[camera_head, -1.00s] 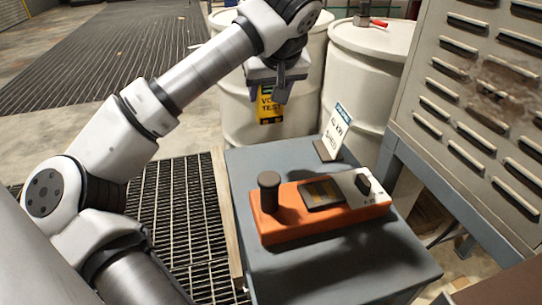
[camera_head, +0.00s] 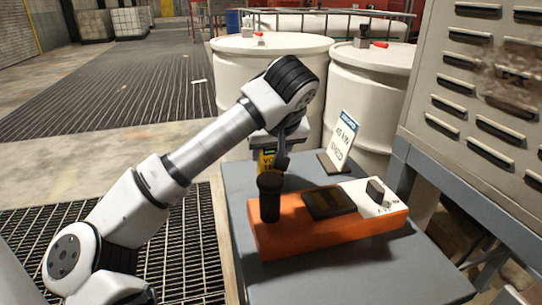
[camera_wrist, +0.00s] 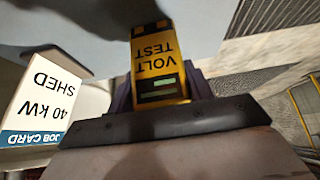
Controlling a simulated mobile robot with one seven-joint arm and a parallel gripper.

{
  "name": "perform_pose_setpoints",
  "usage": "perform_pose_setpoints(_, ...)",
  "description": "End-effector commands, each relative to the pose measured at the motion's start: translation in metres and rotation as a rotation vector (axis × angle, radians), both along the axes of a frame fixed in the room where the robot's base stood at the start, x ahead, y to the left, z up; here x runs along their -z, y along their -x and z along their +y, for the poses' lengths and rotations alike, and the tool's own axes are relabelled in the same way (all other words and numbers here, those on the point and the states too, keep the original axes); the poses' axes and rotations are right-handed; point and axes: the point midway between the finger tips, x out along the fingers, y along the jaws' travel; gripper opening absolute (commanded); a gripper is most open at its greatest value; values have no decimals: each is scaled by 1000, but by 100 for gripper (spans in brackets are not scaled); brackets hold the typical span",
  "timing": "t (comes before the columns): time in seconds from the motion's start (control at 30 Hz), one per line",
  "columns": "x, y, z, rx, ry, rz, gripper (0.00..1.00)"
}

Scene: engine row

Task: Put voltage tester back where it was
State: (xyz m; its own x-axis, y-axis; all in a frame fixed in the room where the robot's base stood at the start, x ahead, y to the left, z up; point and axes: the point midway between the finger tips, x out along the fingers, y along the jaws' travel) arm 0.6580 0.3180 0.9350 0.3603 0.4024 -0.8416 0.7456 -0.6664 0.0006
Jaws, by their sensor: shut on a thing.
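The voltage tester is a yellow and black block marked "VOLT TEST" (camera_wrist: 155,62), seen upside down in the wrist view. My gripper (camera_head: 277,158) is shut on it. In the head view the tester (camera_head: 266,161) shows as a small yellow patch, partly hidden by my gripper and by the black knob. It is at the back left of the grey table (camera_head: 350,268), behind the orange device (camera_head: 290,228). I cannot tell whether it touches the table top.
The orange device has an upright black knob (camera_head: 269,198) close in front of my gripper. A job card (camera_head: 342,140) reading "40 kW SHED" stands to the right of my gripper. White drums (camera_head: 270,85) stand behind the table. A louvred grey cabinet (camera_head: 480,100) is at the right.

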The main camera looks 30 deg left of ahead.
Motion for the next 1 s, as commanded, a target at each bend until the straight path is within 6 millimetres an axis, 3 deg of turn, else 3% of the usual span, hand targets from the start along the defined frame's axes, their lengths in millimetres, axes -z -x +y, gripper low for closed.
perform_pose_setpoints(0.27,2,0,0,-1,-2,-1,18)
perform_pose_setpoints(0.3,2,0,0,-1,-1,0,52)
perform_pose_setpoints(0.47,1,0,0,-1,-1,1,73)
perform_pose_setpoints(0.77,0,0,0,0,0,0,73)
perform_pose_setpoints(1.0,-27,10,-11,-2,-5,-1,73)
